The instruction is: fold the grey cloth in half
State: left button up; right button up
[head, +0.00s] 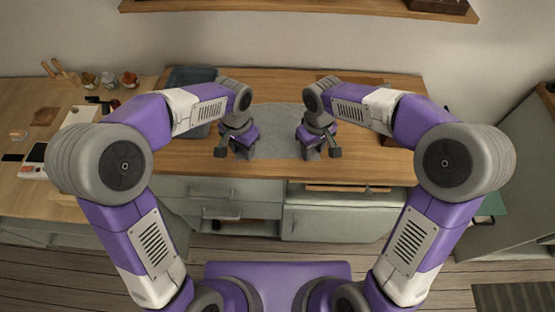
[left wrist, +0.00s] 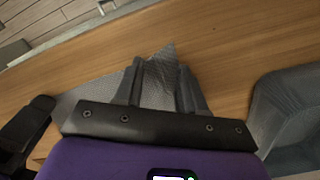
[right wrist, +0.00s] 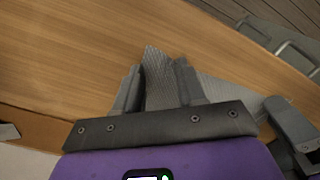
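The counter (head: 385,168) has bare wood along its front. A dark grey bin (head: 191,76) stands to the left, close to my left gripper in the left wrist view (left wrist: 290,110). Jars (head: 108,80) stand on the left counter. Drawers (head: 235,210) are below the front edge.

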pick_arm(q)
grip_shut()
pick_arm(e)
grip_shut()
pick_arm(q)
jog(key=shift+a, duration=0.1)
